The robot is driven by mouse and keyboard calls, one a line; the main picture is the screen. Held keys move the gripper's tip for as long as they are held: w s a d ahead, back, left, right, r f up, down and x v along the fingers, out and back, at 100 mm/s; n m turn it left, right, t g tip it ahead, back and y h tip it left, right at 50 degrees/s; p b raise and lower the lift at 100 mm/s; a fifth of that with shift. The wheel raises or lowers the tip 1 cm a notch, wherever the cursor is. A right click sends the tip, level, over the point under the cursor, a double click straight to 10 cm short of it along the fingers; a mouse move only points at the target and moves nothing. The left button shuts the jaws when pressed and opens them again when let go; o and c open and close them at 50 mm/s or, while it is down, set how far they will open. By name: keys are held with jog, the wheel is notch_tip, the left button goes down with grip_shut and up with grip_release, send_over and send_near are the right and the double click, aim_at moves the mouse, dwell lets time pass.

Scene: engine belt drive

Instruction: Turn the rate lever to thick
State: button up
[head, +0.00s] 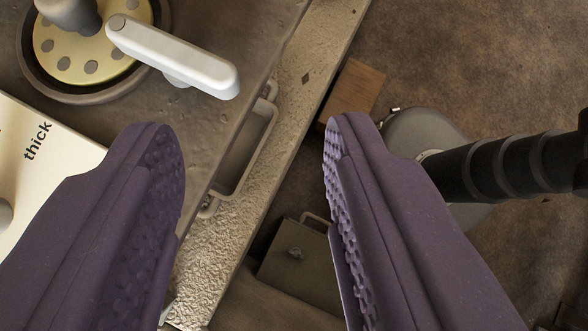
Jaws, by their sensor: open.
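A cream panel (52,150) with the printed word "thick" (37,141) lies at the left edge, partly covered by my left finger. A small grey round part (4,214) shows on the panel, cut off by the picture's edge. A pale grey lever-like handle (175,58) lies at the upper left, slanting down to the right. I cannot tell which of these is the rate lever. My gripper (250,130) has two purple, bumpy fingers, wide apart with nothing between them. Its fingertips are right of the panel and below the handle, apart from the handle.
A yellow disc with holes (92,50) sits in a dark ring at the upper left. A metal bracket (247,150) stands on the machine's edge between my fingers. A wooden block (355,90), a grey-green box (300,265) and a black ribbed column (500,165) are to the right.

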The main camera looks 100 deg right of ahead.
jog(key=o, duration=0.9)
jog(key=w+a+r+n+t+y, duration=0.2)
jog(key=w+a+n+t+y, duration=0.25)
jog(key=w, duration=0.45)
jog(key=w+a+r+n+t+y, duration=0.35)
jog(key=w+a+n+y, duration=0.25)
jog(key=w, duration=0.3)
jog(key=s+d+f+n+g, duration=0.3)
jog(key=s+d+n+g, duration=0.3)
jog(key=d+n, duration=0.1)
jog(key=shift+g+h, duration=0.3)
jog(key=shift+h, duration=0.05)
jog(key=x, duration=0.7)
jog(key=shift+w+a+f+b, duration=0.1)
jog(key=shift+a+f+b, duration=0.15)
jog(key=shift+b, duration=0.15)
jog(key=shift+r, duration=0.1)
jog(key=c, duration=1)
